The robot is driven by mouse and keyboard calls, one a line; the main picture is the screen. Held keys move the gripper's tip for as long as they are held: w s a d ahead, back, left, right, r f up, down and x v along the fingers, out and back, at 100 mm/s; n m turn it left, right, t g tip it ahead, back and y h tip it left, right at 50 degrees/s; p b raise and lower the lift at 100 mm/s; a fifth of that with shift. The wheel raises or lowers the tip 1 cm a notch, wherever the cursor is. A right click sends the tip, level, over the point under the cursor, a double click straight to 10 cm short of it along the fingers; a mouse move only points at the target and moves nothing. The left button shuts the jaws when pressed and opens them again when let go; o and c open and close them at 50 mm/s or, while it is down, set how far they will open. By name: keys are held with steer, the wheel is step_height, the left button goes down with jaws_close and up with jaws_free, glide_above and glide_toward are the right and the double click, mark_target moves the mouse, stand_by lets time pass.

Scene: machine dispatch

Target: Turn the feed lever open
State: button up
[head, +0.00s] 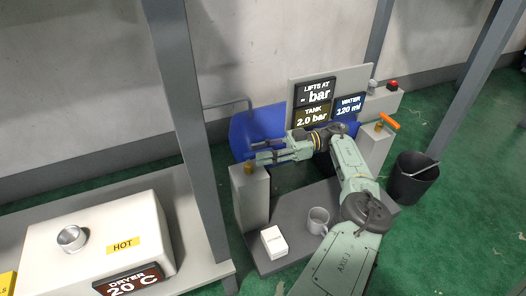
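An orange lever (389,121) sticks out from a brass fitting on top of the grey right-hand post (375,147); no label shows whether it is the feed lever. A second brass fitting (249,168) tops the grey left-hand post (252,196), with no handle visible on it. My gripper (257,154) points left, with its two dark fingers apart and nothing seen between them. Its fingertips are near the top of the left-hand post, in front of the blue tank; whether they touch the fitting is unclear. The orange lever is on the far side of my arm from the gripper.
A panel (335,75) reads tank 2.0 bar and water 120 ml, before a blue tank (242,130). A red button (393,83) sits at right. A mug (318,220) and white box (274,242) stand on the grey base. A black bucket (411,180) and frame posts stand around.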

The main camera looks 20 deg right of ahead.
step_height(320, 180, up, 10)
steer(key=shift+r, duration=0.1)
stand_by(0.6)
